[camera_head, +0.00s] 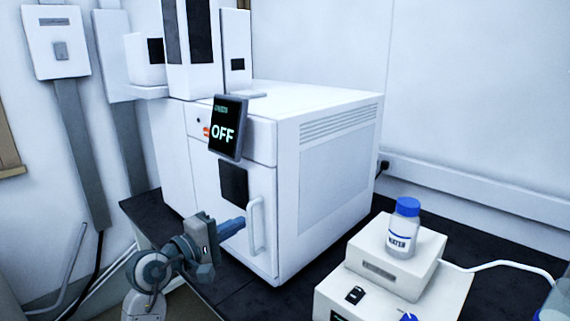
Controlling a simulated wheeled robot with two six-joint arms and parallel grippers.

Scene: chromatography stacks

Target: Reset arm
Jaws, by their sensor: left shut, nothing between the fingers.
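My left gripper (232,228) comes in from the lower left. Its blue-grey fingers are closed together with nothing between them. The fingertips are in front of the lower front of a white chromatography instrument (340,160), just left of its vertical door handle (256,226). I cannot tell whether they touch the door. A tilted dark screen (227,128) on the instrument's front reads "OFF". My right gripper is not in view.
A clear bottle labelled water with a blue cap (404,230) stands on a white stepped device (385,285) at the right, with a white cable. White modules (190,45) stand on the instrument. The black bench (270,301) has bare surface in front of it.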

